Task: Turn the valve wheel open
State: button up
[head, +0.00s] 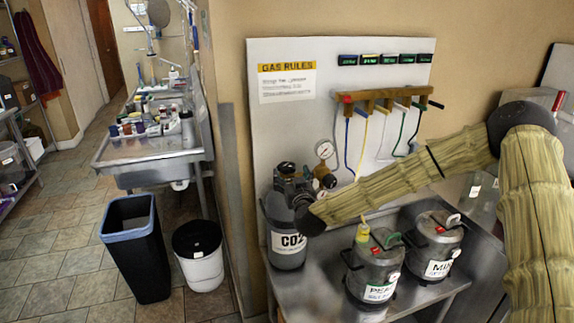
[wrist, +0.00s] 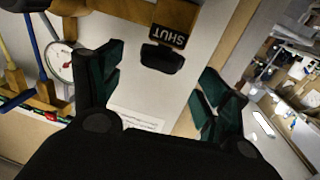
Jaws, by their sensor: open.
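The valve wheel (wrist: 162,58) is a small black knob in the upper middle of the wrist view. My gripper (wrist: 162,72) is open, with one dark green finger on each side of the wheel and visible gaps to both. Whether the wheel is fully between the fingertips in depth I cannot tell. In the head view, the grey CO2 cylinder (head: 288,257) stands at the left of the metal bench. My wrist partly covers its upper part, and dark shapes there are hard to tell apart.
A round gauge (head: 325,149) is right of the cylinder top. A wooden hose rack (head: 383,97) with coloured hoses hangs on the white panel (head: 290,125). Two labelled metal kegs, one front (head: 372,277) and one behind right (head: 436,245), stand on the bench under my arm.

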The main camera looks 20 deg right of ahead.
aim_at(287, 165)
jog(key=shift+w+d+p, duration=0.15)
jog(key=shift+w+p, duration=0.3)
jog(key=shift+w, duration=1.2)
jog(key=shift+w+d+p, duration=0.1)
jog(key=shift+w+p, duration=0.35)
jog(key=shift+w, duration=1.15)
jog(key=c, duration=1)
